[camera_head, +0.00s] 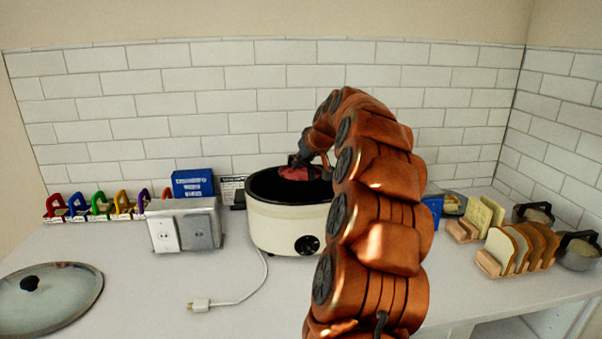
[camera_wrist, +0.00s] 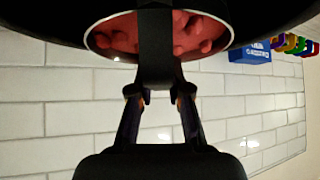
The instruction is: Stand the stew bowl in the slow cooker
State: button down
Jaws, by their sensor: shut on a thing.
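The slow cooker (camera_head: 280,228) is cream with a dark inner pot and stands on the counter. The stew bowl (camera_head: 294,174), with red contents, shows at the cooker's open mouth. In the wrist view the stew bowl (camera_wrist: 96,46) has a pale rim, lumpy red stew and a broad black handle across it. My gripper (camera_wrist: 160,95) is shut on that handle. My gripper also shows in the head view (camera_head: 305,152), over the cooker's mouth. The bowl's base is hidden, so I cannot tell whether it touches the pot's floor.
A glass lid (camera_head: 60,295) lies at the left. An outlet box (camera_head: 185,228), blue box (camera_head: 193,183) and coloured padlock-like items (camera_head: 100,207) stand left of the cooker. Its plug (camera_head: 200,305) lies in front. Bread racks (camera_head: 515,250) and metal pots (camera_head: 577,256) stand at the right.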

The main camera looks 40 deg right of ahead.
aim_at(302, 174)
jog(key=shift+f+p, duration=0.45)
jog(key=shift+f, duration=1.35)
jog(key=shift+f+b, duration=0.65)
jog(key=shift+b, duration=0.1)
jog(key=c, duration=1.1)
grip_release()
jog(key=shift+r, duration=0.15)
